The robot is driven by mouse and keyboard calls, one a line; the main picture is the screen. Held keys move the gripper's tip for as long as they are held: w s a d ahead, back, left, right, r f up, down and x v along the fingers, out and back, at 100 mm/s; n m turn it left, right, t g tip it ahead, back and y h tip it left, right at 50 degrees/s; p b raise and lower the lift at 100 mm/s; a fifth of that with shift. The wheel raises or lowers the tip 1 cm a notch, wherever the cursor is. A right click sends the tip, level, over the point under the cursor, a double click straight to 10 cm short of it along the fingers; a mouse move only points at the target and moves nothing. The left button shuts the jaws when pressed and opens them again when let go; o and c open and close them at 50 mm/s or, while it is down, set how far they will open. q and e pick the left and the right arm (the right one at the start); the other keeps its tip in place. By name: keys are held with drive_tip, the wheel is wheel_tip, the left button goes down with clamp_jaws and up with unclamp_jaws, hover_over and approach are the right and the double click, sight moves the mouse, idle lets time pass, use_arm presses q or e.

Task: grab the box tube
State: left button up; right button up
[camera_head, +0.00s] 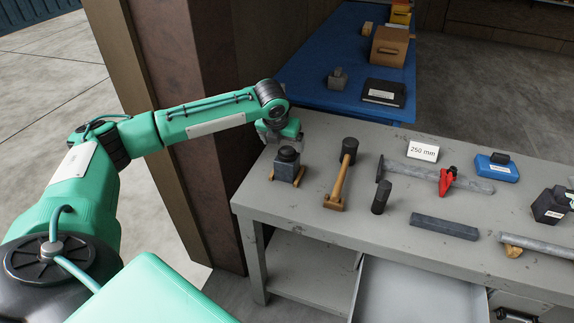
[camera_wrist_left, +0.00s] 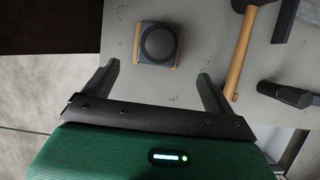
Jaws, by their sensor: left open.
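A dark grey square-section bar (camera_head: 445,227), which looks like the box tube, lies near the front edge of the grey bench (camera_head: 320,222). Its ends are too small to tell whether it is hollow. My left gripper (camera_head: 281,136) is open and empty over the bench's back left corner, well left of the bar. The left wrist view shows its two spread fingers (camera_wrist_left: 158,76). Just beyond the fingertips is a grey block with a round black top (camera_wrist_left: 158,43) and wooden strips at its sides. My right gripper is not in view.
A wooden-handled mallet (camera_head: 347,170) and a short black-headed tool (camera_head: 382,197) lie between the block and the bar. A long grey piece with a red clamp (camera_head: 446,181) lies behind the bar. A round pipe (camera_head: 537,244) lies to its right. A blue table (camera_head: 325,92) stands behind.

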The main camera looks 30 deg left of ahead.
sight(286, 154)
use_arm(q)
drive_tip(key=x, duration=0.6)
drive_tip(key=shift+w+f+p, duration=0.2)
drive_tip(key=shift+f+p, duration=0.1)
drive_tip(key=shift+p, duration=0.1)
drive_tip(key=shift+w+a+f+p, duration=0.1)
drive_tip(key=shift+w+f+p, duration=0.1)
drive_tip(key=shift+f+p, duration=0.25)
drive_tip(key=x, duration=0.3)
drive_tip(key=shift+w+a+f+p, duration=0.1)
drive_tip(key=shift+a+f+p, duration=0.05)
drive_tip(key=shift+f+p, duration=0.25)
drive_tip(key=shift+w+f, duration=0.1)
drive_tip(key=shift+f, duration=0.15)
drive_tip(key=c, duration=1.5)
drive_tip(key=shift+w+r, duration=0.1)
drive_tip(key=shift+c, duration=0.4)
